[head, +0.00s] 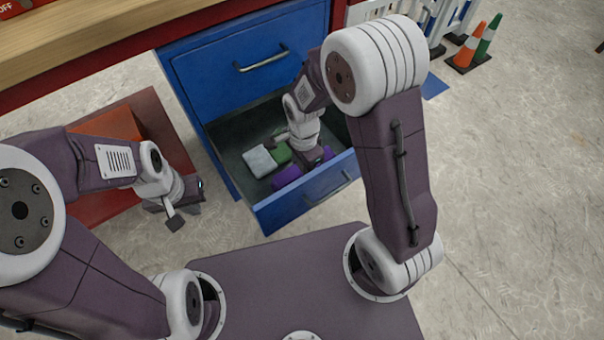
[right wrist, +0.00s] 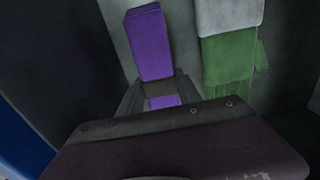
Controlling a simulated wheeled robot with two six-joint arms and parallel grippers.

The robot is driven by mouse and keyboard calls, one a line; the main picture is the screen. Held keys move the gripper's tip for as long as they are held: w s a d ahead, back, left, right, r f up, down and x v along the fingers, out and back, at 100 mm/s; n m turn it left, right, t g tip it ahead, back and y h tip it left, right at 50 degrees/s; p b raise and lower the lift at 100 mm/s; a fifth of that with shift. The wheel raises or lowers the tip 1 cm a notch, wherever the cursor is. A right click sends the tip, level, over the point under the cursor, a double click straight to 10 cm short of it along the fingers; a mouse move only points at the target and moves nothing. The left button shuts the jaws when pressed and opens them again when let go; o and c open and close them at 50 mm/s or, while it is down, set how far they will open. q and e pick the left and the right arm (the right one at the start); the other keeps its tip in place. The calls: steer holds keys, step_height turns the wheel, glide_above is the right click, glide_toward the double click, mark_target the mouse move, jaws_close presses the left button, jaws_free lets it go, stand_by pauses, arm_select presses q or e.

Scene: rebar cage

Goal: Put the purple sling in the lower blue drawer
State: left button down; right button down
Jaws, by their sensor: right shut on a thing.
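The lower blue drawer (head: 305,193) is pulled open, with a dark grey inside. The purple sling (head: 287,177) is a folded bundle low inside it, near the front panel. My right gripper (right wrist: 158,92) reaches down into the drawer and is shut on the purple sling (right wrist: 150,45), which sticks out beyond the fingers in the right wrist view. I cannot tell whether the sling touches the drawer floor. My left gripper (head: 174,220) hangs outside, left of the drawer; I cannot tell if its fingers are open.
The upper blue drawer (head: 225,75) is shut.

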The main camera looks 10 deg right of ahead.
mark_target(303, 173)
step_height(303, 173, down, 4)
steer(key=shift+r+b, duration=0.15)
steer(key=shift+b, duration=0.95)
steer(key=shift+r, duration=0.25)
steer(key=shift+f, duration=0.15)
steer(key=c, duration=0.8)
jaws_free()
steer(key=shift+c, duration=0.2)
step_height(303, 173, up, 12)
steer(key=p, duration=0.8)
steer(key=shift+f, duration=0.25)
steer(key=shift+r, duration=0.45)
